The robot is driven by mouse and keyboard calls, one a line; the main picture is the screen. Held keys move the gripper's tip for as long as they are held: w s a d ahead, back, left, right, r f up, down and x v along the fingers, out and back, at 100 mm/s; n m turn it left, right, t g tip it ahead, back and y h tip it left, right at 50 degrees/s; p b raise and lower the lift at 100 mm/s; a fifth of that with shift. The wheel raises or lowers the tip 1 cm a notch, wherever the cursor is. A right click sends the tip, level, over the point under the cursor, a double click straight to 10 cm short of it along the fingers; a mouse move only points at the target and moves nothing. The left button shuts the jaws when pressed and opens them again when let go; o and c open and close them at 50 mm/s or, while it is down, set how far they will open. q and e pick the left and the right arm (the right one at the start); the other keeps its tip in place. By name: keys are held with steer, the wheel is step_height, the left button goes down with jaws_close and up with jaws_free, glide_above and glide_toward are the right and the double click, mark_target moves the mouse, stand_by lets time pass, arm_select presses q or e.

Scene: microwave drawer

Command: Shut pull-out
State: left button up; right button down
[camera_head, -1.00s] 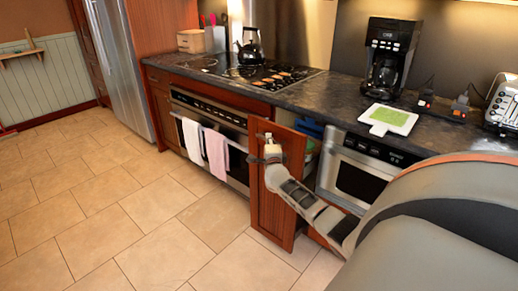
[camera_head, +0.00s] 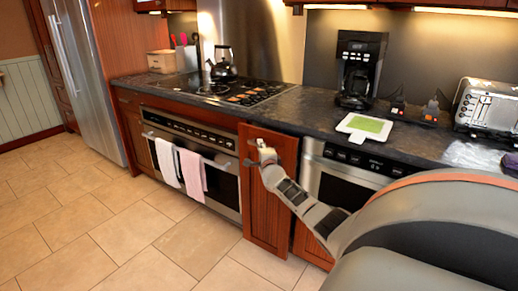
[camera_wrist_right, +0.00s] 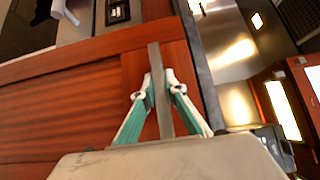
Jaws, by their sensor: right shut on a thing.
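The pull-out (camera_head: 267,205) has a tall reddish wood front and sits between the oven and the microwave drawer. In the head view its front stands close to the cabinet line, and its inside is hidden. I cannot tell whether a small gap is left. My right gripper (camera_head: 264,152) is at the top of this front. In the right wrist view the gripper (camera_wrist_right: 160,92) has its teal-and-white fingers shut on the grey bar handle (camera_wrist_right: 155,62) of the pull-out (camera_wrist_right: 70,95). My left gripper is out of view.
The oven (camera_head: 200,150) with two hanging towels is to the left. The microwave drawer (camera_head: 335,183) is to the right. The dark counter (camera_head: 300,108) above bears a coffee maker (camera_head: 360,70) and a toaster (camera_head: 488,103). The tiled floor (camera_head: 100,230) in front is clear.

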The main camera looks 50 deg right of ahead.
steer(key=c, duration=2)
jaws_free()
steer(key=shift+c, duration=0.2)
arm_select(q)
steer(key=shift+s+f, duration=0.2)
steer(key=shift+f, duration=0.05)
arm_select(e)
steer(key=v, duration=1.2)
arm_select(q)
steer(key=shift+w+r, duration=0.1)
